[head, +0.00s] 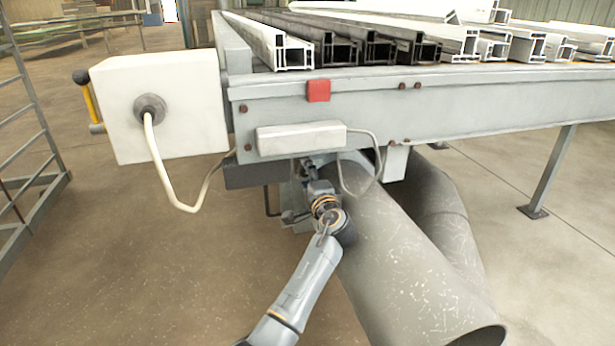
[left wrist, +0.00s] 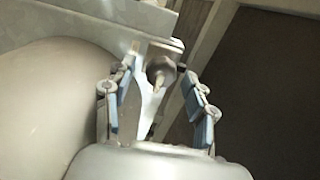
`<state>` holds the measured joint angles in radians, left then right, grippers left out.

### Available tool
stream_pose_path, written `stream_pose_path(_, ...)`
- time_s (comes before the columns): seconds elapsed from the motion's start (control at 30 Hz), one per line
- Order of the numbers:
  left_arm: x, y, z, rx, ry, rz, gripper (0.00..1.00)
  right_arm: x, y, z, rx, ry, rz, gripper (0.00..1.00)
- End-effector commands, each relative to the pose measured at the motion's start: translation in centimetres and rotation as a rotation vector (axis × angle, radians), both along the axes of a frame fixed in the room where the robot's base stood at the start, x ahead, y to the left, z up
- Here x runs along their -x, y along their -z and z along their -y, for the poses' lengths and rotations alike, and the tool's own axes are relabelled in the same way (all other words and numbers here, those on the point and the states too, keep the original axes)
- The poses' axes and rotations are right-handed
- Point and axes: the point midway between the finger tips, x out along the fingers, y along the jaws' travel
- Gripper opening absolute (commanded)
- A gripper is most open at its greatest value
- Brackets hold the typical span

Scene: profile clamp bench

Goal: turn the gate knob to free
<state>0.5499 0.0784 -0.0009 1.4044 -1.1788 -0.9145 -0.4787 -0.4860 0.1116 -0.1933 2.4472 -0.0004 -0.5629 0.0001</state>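A rounded grey knob with a pale pointed part (left wrist: 160,72) shows in the left wrist view, on a bracket under the bench; I take it for the gate knob. My left gripper (left wrist: 157,80) has its two blue-padded fingers spread, one on each side of the knob's outline. No contact is clear, and I cannot tell the gap in depth. In the head view my left gripper (head: 309,170) is under the bench front, beside the large grey duct. There the knob is hidden or too small to make out. My right gripper is not in view.
The grey duct (head: 400,255) stands close to the right of my arm. The bench beam (head: 480,103), a white box with a cable (head: 300,137) and a larger control box (head: 160,105) are above. Profiles (head: 290,50) lie on top. Floor at left is open.

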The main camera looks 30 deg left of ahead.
Motion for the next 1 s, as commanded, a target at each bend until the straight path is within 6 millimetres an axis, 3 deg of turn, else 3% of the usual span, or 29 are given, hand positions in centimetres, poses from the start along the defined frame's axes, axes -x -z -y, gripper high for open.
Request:
stream_pose_path(0.27, 1.0, 0.0, 1.3, -0.001, 0.003, 0.001, 0.56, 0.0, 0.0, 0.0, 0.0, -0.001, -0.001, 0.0)
stream_pose_path(0.7, 6.7, 0.1, 7.9, 0.002, 0.001, -0.001, 0.56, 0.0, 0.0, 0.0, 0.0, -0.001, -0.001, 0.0)
stream_pose_path(1.0, 7.8, 0.0, 9.2, 0.0, 0.0, -0.001, 0.56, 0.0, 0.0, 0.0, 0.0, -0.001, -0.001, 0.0)
